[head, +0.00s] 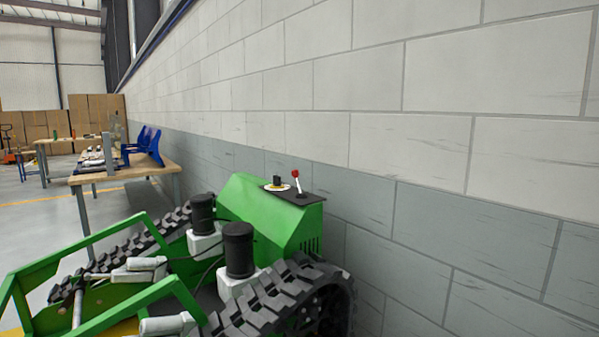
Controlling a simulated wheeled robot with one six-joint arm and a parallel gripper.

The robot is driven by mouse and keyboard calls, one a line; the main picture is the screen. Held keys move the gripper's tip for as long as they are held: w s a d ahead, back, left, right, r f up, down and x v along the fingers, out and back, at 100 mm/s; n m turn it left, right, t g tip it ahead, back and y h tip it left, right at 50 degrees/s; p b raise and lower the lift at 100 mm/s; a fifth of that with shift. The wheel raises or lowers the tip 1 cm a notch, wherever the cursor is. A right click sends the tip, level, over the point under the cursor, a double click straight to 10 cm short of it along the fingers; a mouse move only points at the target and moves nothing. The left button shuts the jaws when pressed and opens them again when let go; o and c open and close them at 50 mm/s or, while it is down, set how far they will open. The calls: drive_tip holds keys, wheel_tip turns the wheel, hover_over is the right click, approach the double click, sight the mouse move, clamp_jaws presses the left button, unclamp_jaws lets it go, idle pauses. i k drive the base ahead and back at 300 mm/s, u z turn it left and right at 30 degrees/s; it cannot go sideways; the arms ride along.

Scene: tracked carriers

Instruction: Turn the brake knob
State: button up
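A green tracked carrier (247,208) stands beside the wall in the lower middle of the head view. On its top panel, a small black knob (277,180) sits on a pale round dial; it looks like the brake knob. A lever with a red ball tip (296,174) stands just right of it on a dark plate (299,197). The knob's exact turn angle is too small to tell. My gripper is not in view, and nothing touches the knob.
Black rubber tracks (262,304) and two black-capped motors (239,250) lie in front of the panel. A green frame (88,241) extends left. A block wall (430,150) runs close along the right. A wooden table (95,178) with blue items stands behind. Open floor is at left.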

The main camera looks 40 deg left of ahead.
sight(276, 180)
drive_tip(key=i, duration=0.75)
drive_tip(key=u, duration=2.05)
